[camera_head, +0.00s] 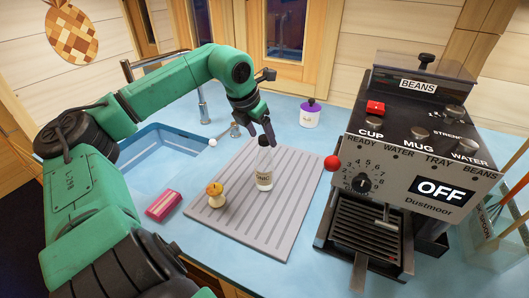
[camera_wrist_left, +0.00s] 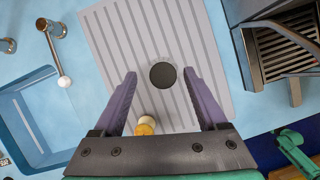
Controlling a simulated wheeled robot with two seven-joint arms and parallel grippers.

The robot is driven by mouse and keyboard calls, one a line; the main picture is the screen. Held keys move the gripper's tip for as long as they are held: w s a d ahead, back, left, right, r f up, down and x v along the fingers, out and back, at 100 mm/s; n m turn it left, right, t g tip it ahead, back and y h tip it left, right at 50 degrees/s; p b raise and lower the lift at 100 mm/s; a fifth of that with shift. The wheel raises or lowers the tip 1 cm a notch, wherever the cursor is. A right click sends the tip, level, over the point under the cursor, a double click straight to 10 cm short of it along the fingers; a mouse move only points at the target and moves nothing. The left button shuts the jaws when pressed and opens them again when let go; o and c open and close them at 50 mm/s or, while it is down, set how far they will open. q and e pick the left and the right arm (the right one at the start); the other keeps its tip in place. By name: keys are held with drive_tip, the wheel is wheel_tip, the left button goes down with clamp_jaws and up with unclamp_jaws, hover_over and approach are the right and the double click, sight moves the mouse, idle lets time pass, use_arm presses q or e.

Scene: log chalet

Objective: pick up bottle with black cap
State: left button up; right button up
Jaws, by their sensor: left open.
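A clear bottle (camera_head: 264,168) with a black cap and a pale label stands upright on a grey ribbed mat (camera_head: 225,223). In the left wrist view its round black cap (camera_wrist_left: 163,75) shows from above, between the two fingertips. My left gripper (camera_head: 262,128) is above the bottle, pointing down, with the fingers at about the cap's height in the head view. In the left wrist view the left gripper (camera_wrist_left: 160,82) is open, with a gap on both sides of the cap. My right gripper is not in view.
A small yellow-topped wooden object (camera_head: 216,196) stands left of the bottle. A large coffee machine (camera_head: 415,150) stands at the right. A white jar with a purple lid (camera_head: 310,115) is behind.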

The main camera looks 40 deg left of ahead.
sight(267, 145)
use_arm(q)
drive_tip(key=p+x, duration=0.2)
drive_tip(key=x, duration=0.1)
drive_tip(key=shift+w+d+f, duration=0.1)
drive_tip(key=shift+d+f, duration=0.05)
drive_tip(key=shift+f, duration=0.1)
drive_tip(key=shift+w+d+f, duration=0.1)
drive_tip(key=shift+w+f, duration=0.1)
drive_tip(key=shift+f, duration=0.35)
drive_tip(key=shift+w+f, duration=0.15)
drive_tip(key=c, duration=1.2)
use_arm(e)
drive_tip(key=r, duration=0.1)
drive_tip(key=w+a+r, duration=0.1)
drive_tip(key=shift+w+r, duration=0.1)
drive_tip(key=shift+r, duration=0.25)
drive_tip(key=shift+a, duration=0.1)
